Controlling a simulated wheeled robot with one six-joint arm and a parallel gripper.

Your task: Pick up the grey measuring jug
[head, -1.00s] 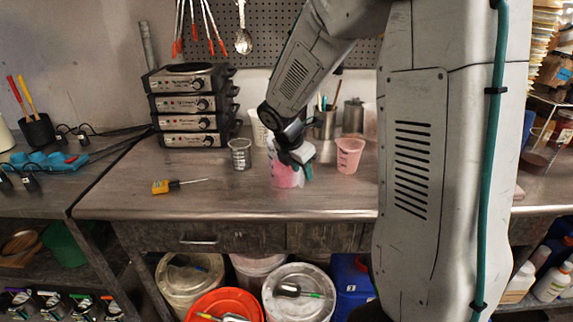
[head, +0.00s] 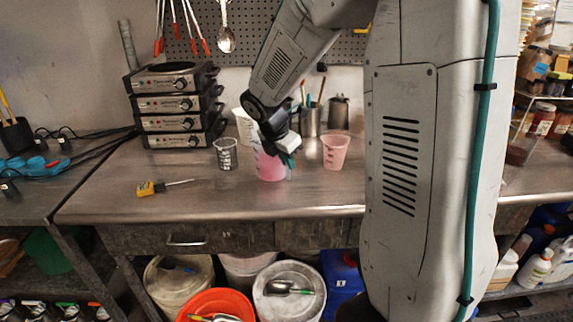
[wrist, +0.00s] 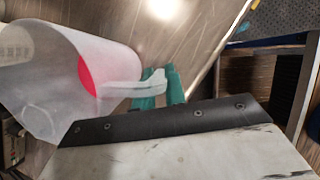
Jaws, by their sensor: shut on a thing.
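A translucent greyish-white measuring jug (head: 270,166), pink in its lower part, is at the middle of the workbench. My gripper (head: 288,156) is at its right side. In the wrist view the jug (wrist: 110,55) is tilted across the picture with its mouth toward the lower left, and the teal fingers (wrist: 160,88) are shut on its handle. A red-pink patch shows inside it. I cannot tell whether its base touches the bench.
A clear grey beaker (head: 226,154) stands left of the jug, a pink beaker (head: 335,152) to its right. A white container (head: 243,124) and metal pots (head: 310,122) stand behind. A yellow-handled tool (head: 150,188) lies at the front left.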

